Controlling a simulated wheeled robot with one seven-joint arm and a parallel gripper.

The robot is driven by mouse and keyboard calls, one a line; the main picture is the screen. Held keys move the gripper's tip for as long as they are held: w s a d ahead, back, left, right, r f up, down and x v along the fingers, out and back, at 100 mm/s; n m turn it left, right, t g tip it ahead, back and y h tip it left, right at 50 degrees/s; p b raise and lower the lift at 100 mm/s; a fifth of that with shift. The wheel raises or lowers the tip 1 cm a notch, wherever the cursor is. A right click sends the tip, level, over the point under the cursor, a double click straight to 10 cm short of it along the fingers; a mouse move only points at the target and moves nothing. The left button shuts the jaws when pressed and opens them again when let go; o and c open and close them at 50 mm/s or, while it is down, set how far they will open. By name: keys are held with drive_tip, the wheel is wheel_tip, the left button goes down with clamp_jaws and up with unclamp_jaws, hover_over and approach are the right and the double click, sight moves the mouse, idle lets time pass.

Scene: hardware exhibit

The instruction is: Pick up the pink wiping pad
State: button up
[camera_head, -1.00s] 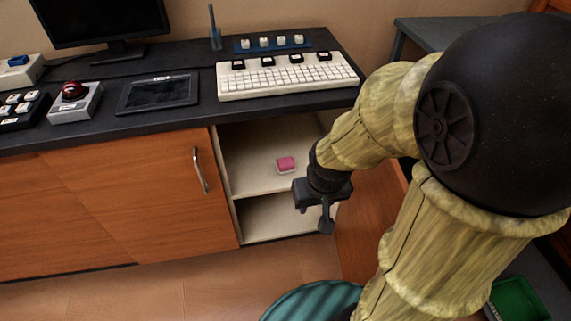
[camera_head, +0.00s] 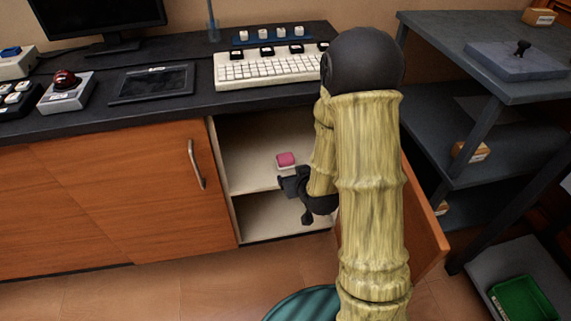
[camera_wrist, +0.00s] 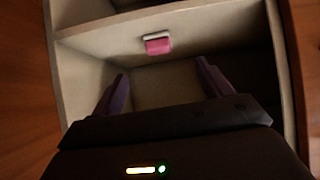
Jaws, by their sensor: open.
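The pink wiping pad (camera_head: 285,159) has a white edge and lies on the upper shelf inside the open cabinet (camera_head: 232,207). It also shows in the wrist view (camera_wrist: 158,45), close to the shelf's front edge and ahead of the fingers. My gripper (camera_head: 291,203) is in front of the cabinet opening, a little below and in front of the pad. In the wrist view my gripper (camera_wrist: 160,86) is open, its two dark fingers apart with nothing between them. The pad is clear of both fingers.
The cabinet's open door (camera_head: 425,225) stands at the right, partly behind my arm. A closed wooden door with a handle (camera_head: 197,165) is at the left. The dark countertop (camera_head: 190,115) overhangs the opening. A grey shelf rack (camera_head: 440,120) stands at the right.

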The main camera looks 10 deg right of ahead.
sight(285, 159)
drive_tip(key=w+f+t, duration=0.1)
drive_tip(key=f+t+b, duration=0.1)
drive_tip(key=t, duration=0.1)
drive_tip(key=shift+w+f, duration=0.2)
drive_tip(key=shift+w, duration=0.15)
drive_tip(key=b+x, duration=0.5)
drive_tip(key=x, duration=0.6)
drive_tip(key=shift+w+f, duration=0.25)
drive_tip(key=shift+f, duration=0.05)
drive_tip(key=shift+w+a, duration=0.1)
drive_tip(key=shift+w, duration=0.15)
